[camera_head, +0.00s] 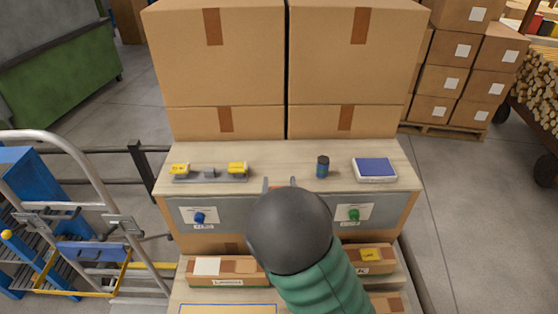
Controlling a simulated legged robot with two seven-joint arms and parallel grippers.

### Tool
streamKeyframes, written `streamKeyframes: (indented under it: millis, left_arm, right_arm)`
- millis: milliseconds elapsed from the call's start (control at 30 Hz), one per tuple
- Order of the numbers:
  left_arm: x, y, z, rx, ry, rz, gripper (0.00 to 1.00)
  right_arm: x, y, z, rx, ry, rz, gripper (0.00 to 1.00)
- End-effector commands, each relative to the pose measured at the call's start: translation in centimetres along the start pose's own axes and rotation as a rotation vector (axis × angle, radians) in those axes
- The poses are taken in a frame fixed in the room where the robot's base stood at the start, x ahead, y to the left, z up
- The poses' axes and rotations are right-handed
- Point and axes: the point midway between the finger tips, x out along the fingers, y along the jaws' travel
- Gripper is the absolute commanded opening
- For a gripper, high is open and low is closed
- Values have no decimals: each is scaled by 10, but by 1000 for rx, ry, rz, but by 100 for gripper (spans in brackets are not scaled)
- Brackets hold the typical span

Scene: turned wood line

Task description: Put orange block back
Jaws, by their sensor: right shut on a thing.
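My right arm comes in from the bottom, with a green sleeve and a dark round wrist. My right gripper (280,184) lies just beyond the wrist, at the front edge of the wooden bench top (285,155), and only its tips show. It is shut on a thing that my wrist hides. I cannot make out an orange block anywhere in view. My left gripper is not in view.
On the bench top are a grey fixture with yellow blocks (237,168), a dark blue cylinder (323,166) and a blue-topped white box (375,169). Large cartons (215,70) stand behind.

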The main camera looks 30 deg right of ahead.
Motion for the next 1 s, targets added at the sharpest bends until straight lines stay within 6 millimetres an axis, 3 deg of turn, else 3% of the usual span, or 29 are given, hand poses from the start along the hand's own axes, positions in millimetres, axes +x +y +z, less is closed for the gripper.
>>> streamKeyframes:
  millis: [800,1000]
  left_arm:
    - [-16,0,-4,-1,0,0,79]
    - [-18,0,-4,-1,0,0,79]
  right_arm:
    - [139,6,14,2,-1,4,12]
    - [158,7,16,4,-2,5,12]
